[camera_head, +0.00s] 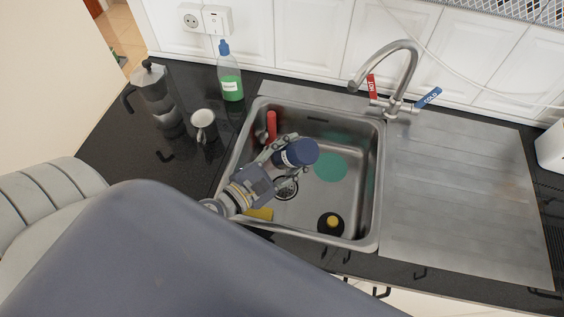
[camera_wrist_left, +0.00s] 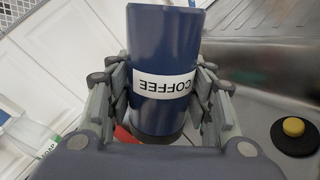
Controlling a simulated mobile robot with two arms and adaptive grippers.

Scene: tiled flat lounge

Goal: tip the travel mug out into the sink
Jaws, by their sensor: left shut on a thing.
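The travel mug (camera_head: 302,153) is dark blue with a white band. My left gripper (camera_head: 280,158) is shut around it and holds it over the sink basin (camera_head: 352,192). The mug is tipped well over in the head view, one round end toward the right. In the left wrist view the mug (camera_wrist_left: 166,45) sits between the fingers, its COFFEE label upside down. I cannot see into the mug or tell whether liquid is leaving it. My right gripper is not in view.
In the basin are a red object (camera_head: 271,126), a teal round patch (camera_head: 331,167), a yellow sponge (camera_head: 260,214) and a black disc with yellow centre (camera_head: 331,223). The tap (camera_head: 405,75) stands behind. A cup (camera_head: 204,126), moka pot (camera_head: 155,98) and soap bottle (camera_head: 230,82) stand left.

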